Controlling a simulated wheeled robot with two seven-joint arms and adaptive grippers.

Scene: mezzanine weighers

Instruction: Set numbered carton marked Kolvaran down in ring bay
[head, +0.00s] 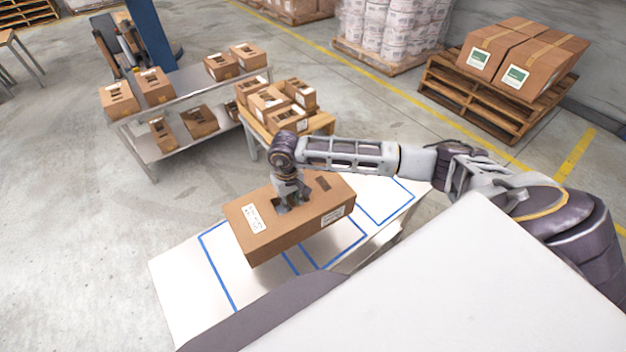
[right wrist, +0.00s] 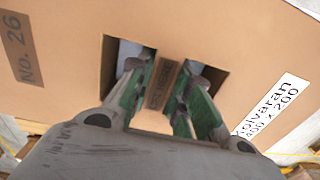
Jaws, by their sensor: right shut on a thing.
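The brown carton (head: 285,237) hangs level over the white table (head: 178,285) in the head view. In the right wrist view the carton (right wrist: 235,35) bears "Kolvaran" on a white label and "No. 26". My right gripper (head: 291,198) is shut on the strip between two hand holes in its top; its fingers (right wrist: 162,85) reach into the holes. Blue lines outline bays on the table: one at the left (head: 219,270), one near the middle (head: 337,252), one at the right (head: 388,203). The carton hides part of them, and I see no ring mark. My left gripper is out of view.
A grey two-level rack (head: 187,93) with several cartons and a wooden stand (head: 318,124) with more cartons are behind the table. A pallet (head: 480,100) of large boxes is at the upper right. Open floor (head: 70,200) lies left.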

